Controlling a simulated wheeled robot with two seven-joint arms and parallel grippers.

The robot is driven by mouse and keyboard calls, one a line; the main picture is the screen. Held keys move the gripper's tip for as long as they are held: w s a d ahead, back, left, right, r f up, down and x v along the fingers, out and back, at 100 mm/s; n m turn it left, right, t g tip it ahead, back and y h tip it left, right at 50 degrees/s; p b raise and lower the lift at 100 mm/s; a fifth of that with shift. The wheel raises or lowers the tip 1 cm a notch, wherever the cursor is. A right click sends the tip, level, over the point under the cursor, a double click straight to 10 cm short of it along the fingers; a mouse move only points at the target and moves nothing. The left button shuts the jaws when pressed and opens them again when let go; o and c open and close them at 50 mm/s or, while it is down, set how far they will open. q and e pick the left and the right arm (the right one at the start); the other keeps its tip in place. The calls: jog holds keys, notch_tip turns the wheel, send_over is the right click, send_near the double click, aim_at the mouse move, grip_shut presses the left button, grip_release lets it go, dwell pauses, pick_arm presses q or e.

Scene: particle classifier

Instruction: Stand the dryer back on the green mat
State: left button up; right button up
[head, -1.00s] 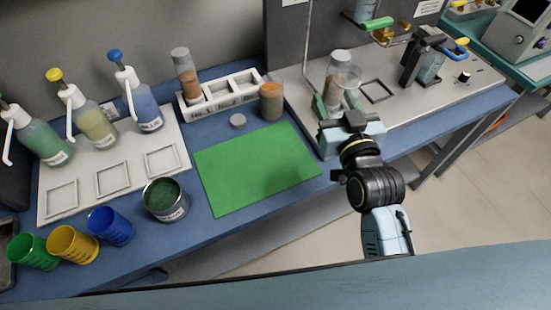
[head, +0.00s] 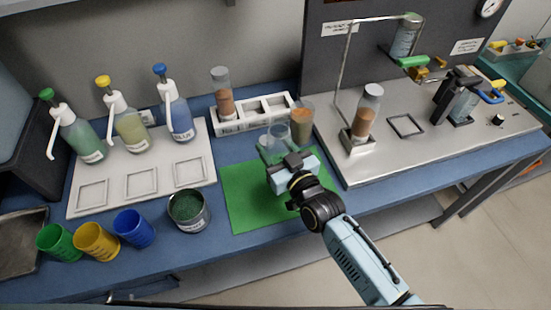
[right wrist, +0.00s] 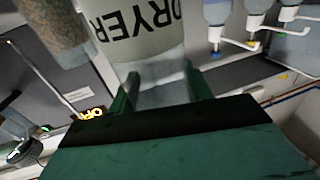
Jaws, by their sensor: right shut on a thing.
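My right gripper (head: 272,155) is over the back part of the green mat (head: 245,208), its green fingers shut on the dryer. The dryer (head: 278,133) is a clear, pale cylinder that looks roughly upright. In the right wrist view the dryer (right wrist: 140,35) shows its "DRYER" label upside down, between the two green fingers (right wrist: 158,90). The gripper and arm hide part of the mat and the dryer's lower part, so I cannot tell whether it touches the mat. My left gripper is not in view.
A white rack (head: 255,113) is behind. A capped tube (head: 366,112) stands on the grey metal station (head: 430,150) at right. An open tin (head: 188,211) is left of the mat. The mat's front left is bare.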

jog(key=shift+f+b, duration=0.3)
jog(key=shift+f, duration=1.35)
jog(key=shift+f, duration=0.15)
jog(key=o, duration=1.2)
jog(key=p+v, duration=0.1)
jog(key=v, duration=1.1)
